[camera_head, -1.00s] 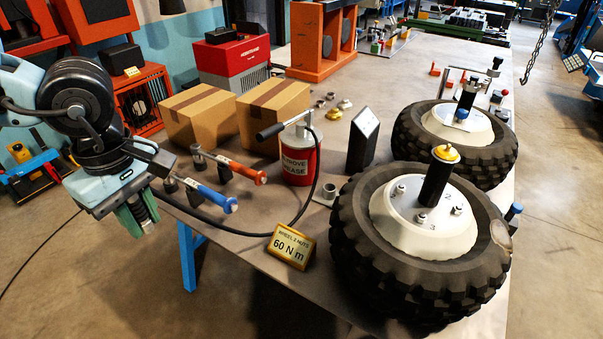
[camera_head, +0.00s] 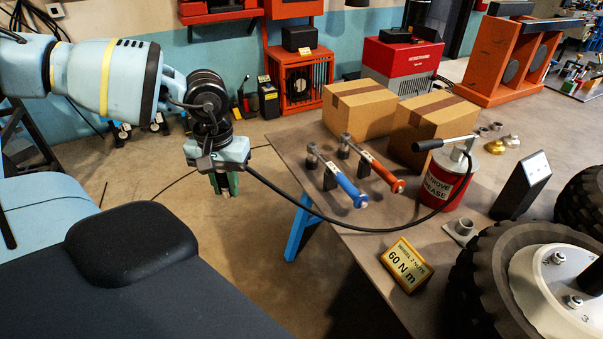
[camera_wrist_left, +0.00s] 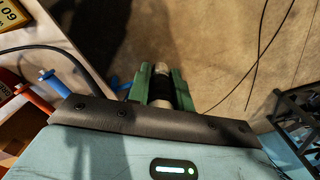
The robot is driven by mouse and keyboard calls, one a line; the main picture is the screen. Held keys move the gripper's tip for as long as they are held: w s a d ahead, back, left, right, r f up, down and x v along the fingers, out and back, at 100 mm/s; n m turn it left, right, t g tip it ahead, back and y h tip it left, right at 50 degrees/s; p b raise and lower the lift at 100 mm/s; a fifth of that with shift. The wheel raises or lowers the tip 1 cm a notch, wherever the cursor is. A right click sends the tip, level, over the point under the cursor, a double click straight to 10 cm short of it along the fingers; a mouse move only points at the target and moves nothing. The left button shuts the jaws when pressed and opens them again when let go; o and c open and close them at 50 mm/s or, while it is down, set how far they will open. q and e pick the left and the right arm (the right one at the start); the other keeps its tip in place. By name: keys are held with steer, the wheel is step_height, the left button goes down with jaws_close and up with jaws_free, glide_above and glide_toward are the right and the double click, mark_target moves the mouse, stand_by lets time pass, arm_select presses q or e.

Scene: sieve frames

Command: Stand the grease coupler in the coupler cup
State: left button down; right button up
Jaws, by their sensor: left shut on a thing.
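My left gripper (camera_head: 224,186) hangs with its green fingers pointing down, off the table's left edge and over the floor. In the left wrist view the fingers (camera_wrist_left: 161,84) are shut on the grease coupler (camera_wrist_left: 161,92), a short cylinder with a dark band and pale ends. The coupler is mostly hidden by the fingers in the head view. A black hose runs from the gripper to the red grease pump (camera_head: 444,187). A small grey cup on a flat base (camera_head: 462,230), which looks like the coupler cup, stands on the table right of the sign. My right gripper is not in view.
Two torque wrenches, blue (camera_head: 348,189) and red (camera_head: 381,172), lie on stands near the table's left edge. A 60 N m sign (camera_head: 405,265), a dark upright block (camera_head: 520,187), a large tyre (camera_head: 480,285) and cardboard boxes (camera_head: 359,108) stand around. The hose droops over the table edge.

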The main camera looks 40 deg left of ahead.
arm_select(q)
steer(key=s+d+f, duration=0.3)
steer(key=d+f, duration=0.1)
steer(key=f, duration=0.3)
steer(key=w+d+r+m, duration=0.1)
steer(key=w+d+m, duration=0.1)
steer(key=d, duration=0.7)
steer(key=w+d+r+m, duration=0.1)
steer(key=d+m, duration=0.3)
steer(key=d, duration=0.5)
steer(key=shift+w, duration=0.85)
